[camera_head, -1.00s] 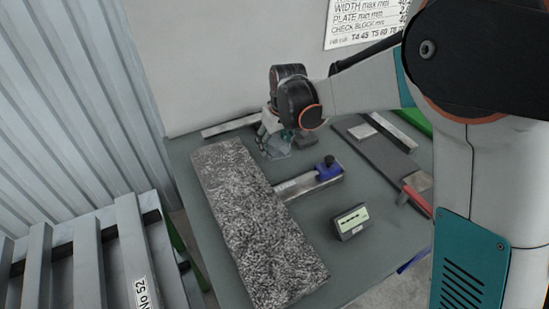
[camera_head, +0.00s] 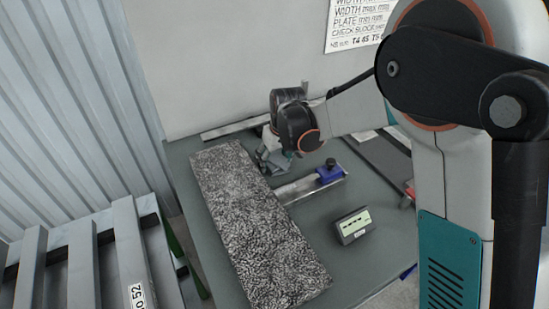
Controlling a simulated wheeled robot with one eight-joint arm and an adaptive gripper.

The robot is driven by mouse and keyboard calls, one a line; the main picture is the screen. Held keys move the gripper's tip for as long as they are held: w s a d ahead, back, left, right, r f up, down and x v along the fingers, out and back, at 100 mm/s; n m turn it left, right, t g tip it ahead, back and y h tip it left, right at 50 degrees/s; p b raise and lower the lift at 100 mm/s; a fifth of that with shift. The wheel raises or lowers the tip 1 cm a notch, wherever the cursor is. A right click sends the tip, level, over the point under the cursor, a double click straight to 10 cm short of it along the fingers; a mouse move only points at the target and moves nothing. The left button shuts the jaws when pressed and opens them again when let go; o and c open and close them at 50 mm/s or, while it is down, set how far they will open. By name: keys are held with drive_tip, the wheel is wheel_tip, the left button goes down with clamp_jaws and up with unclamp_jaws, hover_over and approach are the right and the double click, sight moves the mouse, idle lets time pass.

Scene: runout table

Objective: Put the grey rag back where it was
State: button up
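My gripper (camera_head: 272,156) hangs low over the far part of the table, just right of the top end of the speckled slab. It is small and partly hidden by my black wrist, so I cannot tell whether its fingers are open or shut. A crumpled grey patch, perhaps the grey rag (camera_head: 277,164), shows at the gripper's tip. It blends with the gripper, and I cannot tell whether it is held or only touched.
A long speckled slab (camera_head: 255,225) lies along the table's left side. A bar with a blue clamp (camera_head: 330,175) lies right of it, near a small display box (camera_head: 353,224). A grey slatted pallet (camera_head: 125,245) stands left of the table (camera_head: 290,296). A wall stands behind.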

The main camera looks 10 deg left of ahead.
sight(279, 166)
drive_tip(key=shift+r, duration=0.15)
drive_tip(key=p+v, duration=0.3)
drive_tip(key=v, duration=0.9)
drive_tip(key=shift+p, duration=0.35)
drive_tip(key=shift+a+r, duration=0.1)
drive_tip(key=shift+r, duration=0.1)
